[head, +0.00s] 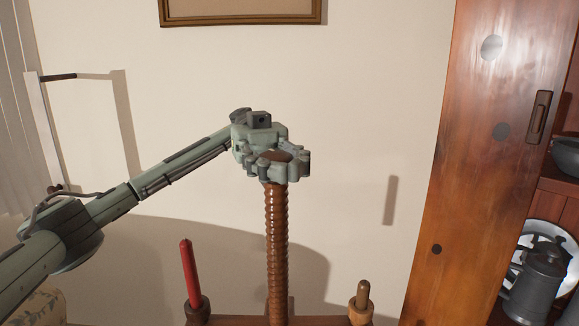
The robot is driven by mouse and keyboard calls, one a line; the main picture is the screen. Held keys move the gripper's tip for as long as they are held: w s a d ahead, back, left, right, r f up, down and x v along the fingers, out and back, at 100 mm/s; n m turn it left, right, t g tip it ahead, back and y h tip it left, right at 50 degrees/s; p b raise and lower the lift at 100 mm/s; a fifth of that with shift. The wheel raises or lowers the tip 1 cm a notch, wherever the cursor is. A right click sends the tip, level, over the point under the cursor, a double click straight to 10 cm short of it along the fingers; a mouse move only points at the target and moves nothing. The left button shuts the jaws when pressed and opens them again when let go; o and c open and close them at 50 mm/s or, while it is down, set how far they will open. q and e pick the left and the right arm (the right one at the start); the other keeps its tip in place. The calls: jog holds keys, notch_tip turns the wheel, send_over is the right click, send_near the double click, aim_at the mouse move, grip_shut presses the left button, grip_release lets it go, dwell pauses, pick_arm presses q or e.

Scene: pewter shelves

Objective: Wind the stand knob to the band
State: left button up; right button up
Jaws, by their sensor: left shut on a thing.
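The stand has an upright brown threaded post (277,245) that rises from a wooden base low in the head view. The brown knob (276,155) is at the top of the post. I cannot make out a band on the visible part of the post. My right gripper is not in view.
A red rod (188,272) stands in a wooden holder left of the post, and a shorter brown peg (362,294) stands right. A wooden sliding door (478,190) and shelves with a dark pewter tankard (540,275) are at the right. Wall space around the post is clear.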

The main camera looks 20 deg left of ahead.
pick_arm(q)
jog(key=shift+a+m+y, duration=0.1)
jog(key=shift+m+y, duration=0.2)
jog(key=shift+y, duration=0.1)
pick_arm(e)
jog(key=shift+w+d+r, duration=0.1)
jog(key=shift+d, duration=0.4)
pick_arm(q)
jog(key=o, duration=1.4)
jog(key=shift+c, duration=0.2)
notch_tip(320, 180, up, 10)
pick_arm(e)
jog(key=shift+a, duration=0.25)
